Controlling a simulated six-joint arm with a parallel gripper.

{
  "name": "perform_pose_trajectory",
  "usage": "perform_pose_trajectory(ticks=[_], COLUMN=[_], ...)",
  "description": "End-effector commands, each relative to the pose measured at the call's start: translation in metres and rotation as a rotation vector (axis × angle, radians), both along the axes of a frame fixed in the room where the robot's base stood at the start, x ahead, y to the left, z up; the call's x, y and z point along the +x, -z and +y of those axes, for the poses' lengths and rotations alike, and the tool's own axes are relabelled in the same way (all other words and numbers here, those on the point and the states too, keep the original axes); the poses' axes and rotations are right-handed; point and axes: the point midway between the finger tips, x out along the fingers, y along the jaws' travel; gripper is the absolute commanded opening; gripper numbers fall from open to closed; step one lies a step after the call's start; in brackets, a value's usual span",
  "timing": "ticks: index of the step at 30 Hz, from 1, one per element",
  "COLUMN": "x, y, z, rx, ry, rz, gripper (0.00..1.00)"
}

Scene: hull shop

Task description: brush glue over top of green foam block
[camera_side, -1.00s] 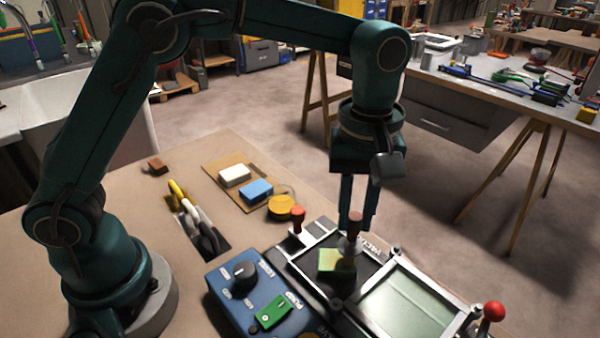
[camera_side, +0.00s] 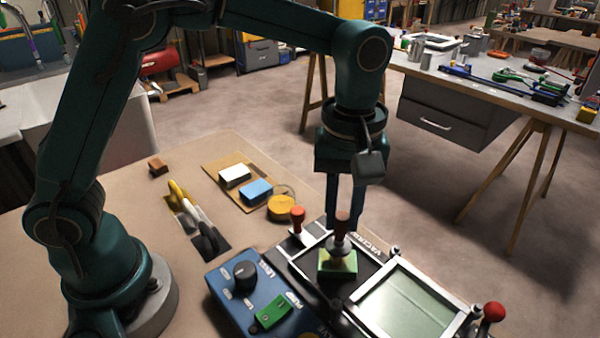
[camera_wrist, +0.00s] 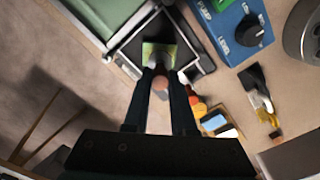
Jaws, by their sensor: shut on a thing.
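The green foam block (camera_side: 337,271) sits on the dark plate of the vacuum fixture (camera_side: 305,265); it also shows in the wrist view (camera_wrist: 157,49). My gripper (camera_side: 343,214) is shut on the brown handle of the glue brush (camera_side: 341,222), which points downward. The brush's pale bristles (camera_side: 341,261) are at the top of the block and appear to touch it. Much of the block's top is hidden behind the brush. In the wrist view my gripper's fingers (camera_wrist: 160,88) reach to the brush handle above the block.
A blue control box (camera_side: 250,292) with a knob and green switch stands left of the fixture. A framed glass panel (camera_side: 408,305) lies to its right. A red-knobbed lever (camera_side: 297,215) stands close behind. White (camera_side: 234,174) and blue (camera_side: 257,189) blocks lie farther back.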

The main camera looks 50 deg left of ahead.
Motion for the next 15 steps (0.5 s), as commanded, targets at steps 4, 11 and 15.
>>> perform_pose_trajectory(ticks=[4,11,15], x=[-0.0033,-0.0072,-0.0115], y=[0.0001,0.0001,-0.0002], z=[0.0036,0.0074,0.0115], rx=[-0.001,0.001,0.000], ry=[-0.001,-0.002,-0.001], rz=[-0.001,0.001,0.000], gripper=[0.00,0.00,0.00])
